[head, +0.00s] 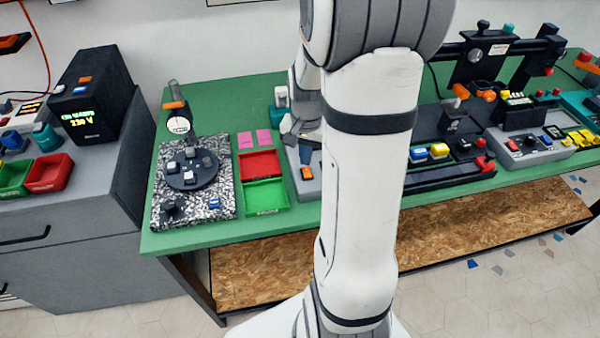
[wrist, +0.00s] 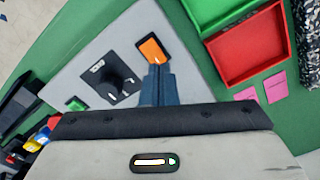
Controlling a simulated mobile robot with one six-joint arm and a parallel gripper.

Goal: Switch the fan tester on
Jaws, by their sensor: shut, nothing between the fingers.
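A light grey panel box, apparently the fan tester (wrist: 90,68), fills the middle of the wrist view. It carries an orange rocker switch (wrist: 152,50), a black knob on a dark plate (wrist: 113,82) and a small green part (wrist: 75,104). In the head view the box (head: 312,188) shows beside my arm, with the orange switch (head: 307,173) visible; my arm hides much of the rest. My gripper (wrist: 158,72) is shut and empty, its blue-grey tips at the near edge of the switch. I cannot tell whether they touch it, or which way the rocker is tipped.
A red tray (head: 260,164) and a green tray (head: 265,197) lie left of the box, with pink notes (head: 255,138) behind. A speckled plate with a round dark fixture (head: 192,170) stands further left. Other devices (head: 450,150) crowd the right of the green bench.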

